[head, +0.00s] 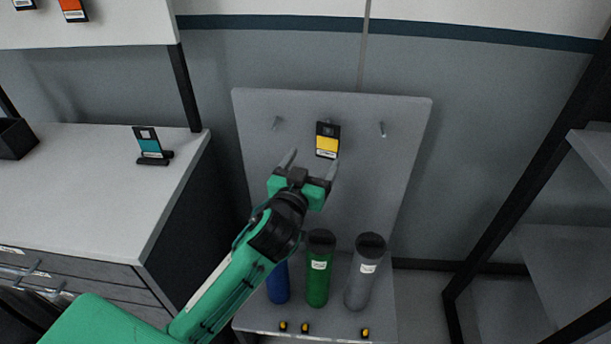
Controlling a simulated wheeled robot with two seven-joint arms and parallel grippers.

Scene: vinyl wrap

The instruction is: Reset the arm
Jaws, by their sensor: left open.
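My left arm reaches in from the lower left, and its green and black gripper (312,163) is open in front of the grey panel. Its two grey fingers are spread apart, pointing up toward the panel. A black and yellow card-like item (327,141) is on the panel just above and between the fingers. No object shows between the fingers, though I cannot tell the exact gap to the panel. My right gripper is not in view.
The grey panel stand (400,130) has pegs on both sides. Blue (278,284), green (319,275) and grey (362,278) rolls stand on its base. A white counter (80,190) holds a small display (150,145). Dark shelving (560,250) stands at the right.

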